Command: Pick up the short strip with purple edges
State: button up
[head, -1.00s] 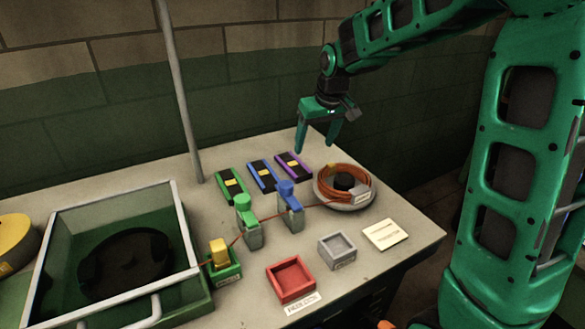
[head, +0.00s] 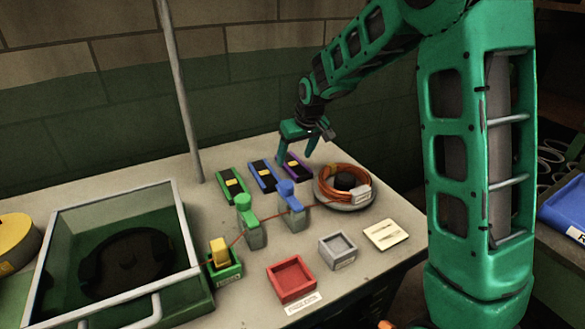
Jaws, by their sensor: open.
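The short strip with purple edges (head: 297,168) lies on the table at the back, the rightmost of three similar dark strips. It has a dark middle and a small yellow patch. My gripper (head: 299,154) is open and empty at the purple-edged strip, its fingers pointing down. The gripper hides part of the strip. I cannot tell whether the fingers touch it or hang just above it.
Blue-edged (head: 262,175) and green-edged (head: 232,186) strips lie to the left. A coil of orange cable (head: 345,183) sits close on the right. Blue (head: 290,205) and green (head: 247,221) clamps stand in front. A pole (head: 180,95) rises behind left.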

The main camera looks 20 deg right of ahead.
aim_at(293, 163)
jog(key=x, duration=0.3)
jog(key=shift+d+f, duration=0.15)
jog(key=c, duration=1.2)
